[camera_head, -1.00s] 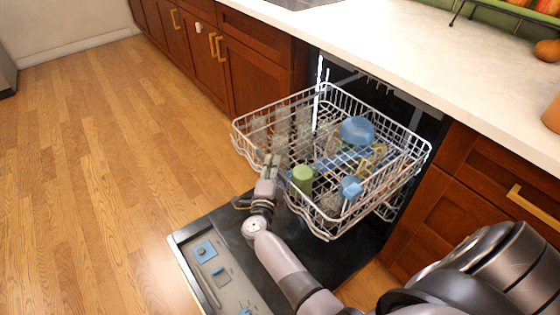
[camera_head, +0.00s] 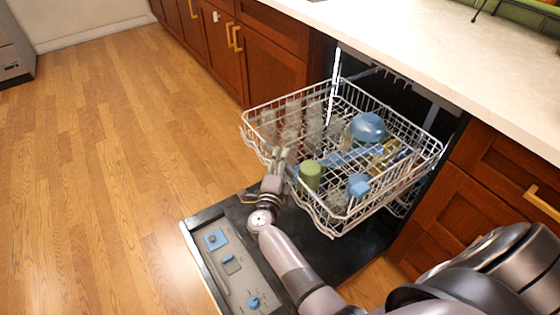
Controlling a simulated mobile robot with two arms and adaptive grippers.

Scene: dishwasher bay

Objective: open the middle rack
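The middle rack (camera_head: 404,185) is a white wire basket standing far out of the dishwasher, over the lowered door (camera_head: 228,262). It holds a blue bowl (camera_head: 367,127), a green cup (camera_head: 310,175), a blue cup (camera_head: 358,184) and several clear glasses. My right gripper (camera_head: 279,157) is at the middle of the rack's front side, its fingers pointing up and overlapping the wires. The fingers look close together, but whether they grip the rim is too small to tell. My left gripper is not in view.
The pale countertop (camera_head: 440,60) runs above the dishwasher. Dark red cabinets (camera_head: 270,62) with brass handles stand on both sides. The wooden floor (camera_head: 110,160) to the left is clear. Part of a lower rack (camera_head: 404,206) shows beneath the middle rack.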

